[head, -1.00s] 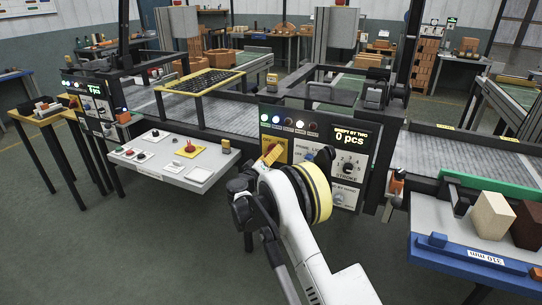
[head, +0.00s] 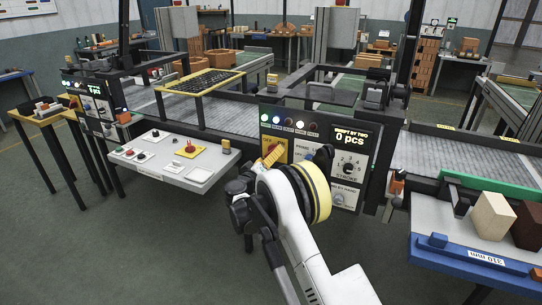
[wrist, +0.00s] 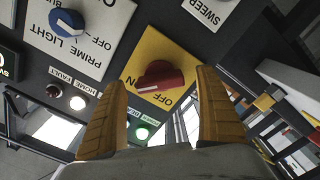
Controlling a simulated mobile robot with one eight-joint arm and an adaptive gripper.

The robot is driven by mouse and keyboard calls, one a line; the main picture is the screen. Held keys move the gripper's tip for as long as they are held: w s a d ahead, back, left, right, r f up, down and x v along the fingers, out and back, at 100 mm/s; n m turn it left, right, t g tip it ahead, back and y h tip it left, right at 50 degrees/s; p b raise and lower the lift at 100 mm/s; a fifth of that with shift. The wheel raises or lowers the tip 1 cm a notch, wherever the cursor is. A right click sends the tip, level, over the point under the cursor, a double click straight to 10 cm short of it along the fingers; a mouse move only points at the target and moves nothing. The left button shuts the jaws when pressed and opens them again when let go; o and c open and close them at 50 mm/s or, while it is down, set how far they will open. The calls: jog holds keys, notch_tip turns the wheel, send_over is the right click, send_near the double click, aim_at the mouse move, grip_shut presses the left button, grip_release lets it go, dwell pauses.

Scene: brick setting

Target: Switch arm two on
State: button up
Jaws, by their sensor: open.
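The control panel with the display "SWEPT BY TWO 0 pcs" (head: 352,133) stands just beyond my gripper (head: 272,156). In the wrist view, a red rotary knob (wrist: 162,75) sits on a yellow plate (wrist: 150,50) marked ON and OFF, upside down in that picture. A white line shows on the knob's lower edge; I cannot tell surely which word it points to. My gripper (wrist: 162,79) is open, with one orange finger on each side of the knob. Contact cannot be told. In the head view my gripper and wrist hide most of the knob.
A blue PRIME LIGHT knob (wrist: 67,22) is left of the yellow plate in the wrist view. A STROKE knob (head: 350,166) is on the same panel. A grey console (head: 175,158) stands to the left.

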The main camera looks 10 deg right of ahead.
jog(key=v, duration=1.1)
jog(key=s+d+r+m+g+y, duration=0.1)
jog(key=s+d+r+g+y, duration=0.15)
jog(key=s+d+r, duration=0.5)
jog(key=s+d+r+g+y, duration=0.25)
jog(key=s+d+r, duration=0.2)
jog(key=s, duration=0.55)
jog(key=s+a+f+g+y, duration=0.1)
jog(key=s+a+y, duration=0.1)
jog(key=s, duration=1.1)
jog(key=s+a+f+g+y, duration=0.1)
jog(key=s+a+f+y, duration=0.1)
jog(key=s, duration=1.1)
jog(key=shift+s+a+m+y, duration=0.2)
jog(key=shift+a+m+y, duration=0.1)
jog(key=shift+y, duration=0.5)
jog(key=shift+f, duration=0.1)
